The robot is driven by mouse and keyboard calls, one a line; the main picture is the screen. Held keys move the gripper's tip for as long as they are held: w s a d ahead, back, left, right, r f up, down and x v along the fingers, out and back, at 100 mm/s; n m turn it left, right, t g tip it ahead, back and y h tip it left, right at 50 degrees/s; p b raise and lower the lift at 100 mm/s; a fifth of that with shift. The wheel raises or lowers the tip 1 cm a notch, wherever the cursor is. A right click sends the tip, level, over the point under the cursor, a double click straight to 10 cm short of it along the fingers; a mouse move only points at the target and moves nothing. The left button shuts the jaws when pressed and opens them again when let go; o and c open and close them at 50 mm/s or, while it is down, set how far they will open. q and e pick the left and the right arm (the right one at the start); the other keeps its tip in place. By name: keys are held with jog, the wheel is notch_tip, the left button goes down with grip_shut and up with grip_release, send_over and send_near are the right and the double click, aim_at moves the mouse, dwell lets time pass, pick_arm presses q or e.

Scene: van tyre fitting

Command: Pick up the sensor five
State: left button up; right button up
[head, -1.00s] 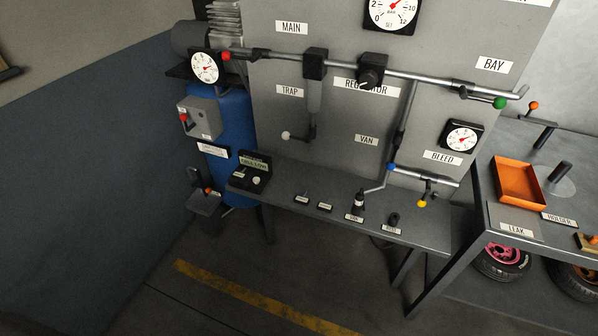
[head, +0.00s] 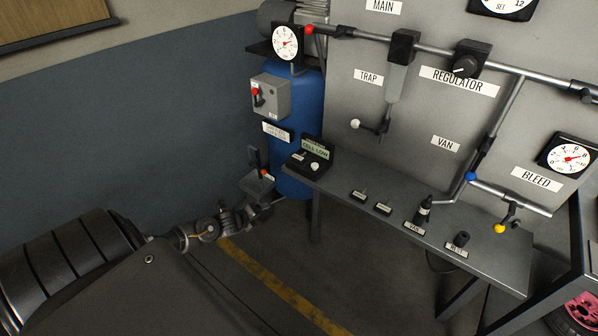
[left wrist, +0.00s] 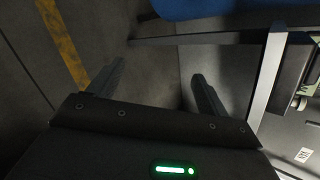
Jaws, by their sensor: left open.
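Two small dark items with white labels lie on the grey bench: one (head: 360,194) further left and one (head: 383,208) just right of it. Their labels are too small to read, so I cannot tell which, if either, is sensor five. A black reader (head: 311,160) with a green screen reading "CELL LOW" stands at the bench's left end. A small labelled piece (head: 299,156) sits on it. My left gripper (left wrist: 155,88) is open and empty in the left wrist view, above the floor near the bench. My right gripper is not in view.
A panel with pipes and valves rises behind. The floor in front is clear.

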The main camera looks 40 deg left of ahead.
pick_arm(q)
jog(key=w+r+m+t+h+b, duration=0.1)
jog(key=w+r+m, duration=0.25)
jog(key=r, duration=0.25)
jog(key=w+r+m+t+b, duration=0.2)
jog(key=w+r+m, duration=0.1)
jog(key=r+m, duration=0.3)
jog(key=m+h+b, duration=0.1)
jog(key=m, duration=0.4)
send_near(295, 159)
jog(key=shift+t, duration=0.4)
jog(key=x, duration=0.2)
jog(key=p+x, duration=0.1)
jog(key=x, duration=0.5)
jog(key=shift+d+f, duration=0.1)
jog(key=shift+f, duration=0.2)
jog(key=shift+w+f, duration=0.15)
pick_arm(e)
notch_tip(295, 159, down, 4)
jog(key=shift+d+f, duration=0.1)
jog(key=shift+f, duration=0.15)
pick_arm(q)
jog(key=shift+c, duration=0.2)
jog(key=c, duration=1.1)
